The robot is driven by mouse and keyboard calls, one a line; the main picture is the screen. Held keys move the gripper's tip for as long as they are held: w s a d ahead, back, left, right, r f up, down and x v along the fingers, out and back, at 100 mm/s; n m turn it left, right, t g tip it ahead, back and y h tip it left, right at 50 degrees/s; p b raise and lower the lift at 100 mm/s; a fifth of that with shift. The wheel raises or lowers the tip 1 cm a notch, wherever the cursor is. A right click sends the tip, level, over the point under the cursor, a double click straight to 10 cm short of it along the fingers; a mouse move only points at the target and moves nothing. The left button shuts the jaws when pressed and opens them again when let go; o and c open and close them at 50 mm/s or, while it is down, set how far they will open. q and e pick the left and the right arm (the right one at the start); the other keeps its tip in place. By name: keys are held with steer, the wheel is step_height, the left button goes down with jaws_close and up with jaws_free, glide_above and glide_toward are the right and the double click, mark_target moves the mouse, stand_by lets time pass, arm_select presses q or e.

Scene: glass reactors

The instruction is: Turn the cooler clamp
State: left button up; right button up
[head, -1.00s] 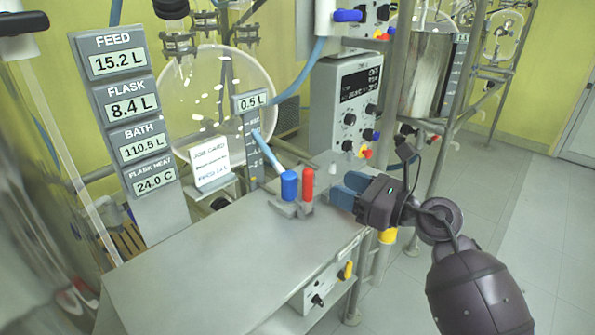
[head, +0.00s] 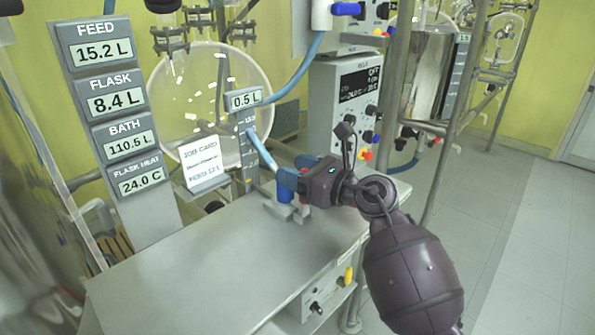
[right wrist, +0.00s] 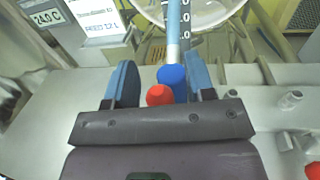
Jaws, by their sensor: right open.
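A blue cylinder (head: 285,190) and a red handle stand on a grey metal base (head: 290,213) at the bench's back right edge, probably the clamp. A pale blue hose (head: 262,150) rises from beside the blue cylinder. My right gripper (head: 295,178) is open and reaches in from the right, hiding most of the red handle in the head view. In the right wrist view, the red top (right wrist: 159,95) and the blue top (right wrist: 172,76) lie between my spread fingers (right wrist: 163,84), the red one nearer the palm. My left gripper is out of view.
The grey bench top (head: 200,265) is clear in front. A job card (head: 205,165) and a column of readouts (head: 113,105) stand at the left, a round glass flask (head: 225,80) behind. A grey control unit (head: 345,110) and metal posts stand close behind my right gripper.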

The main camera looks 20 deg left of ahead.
jaws_close()
stand_by(0.3)
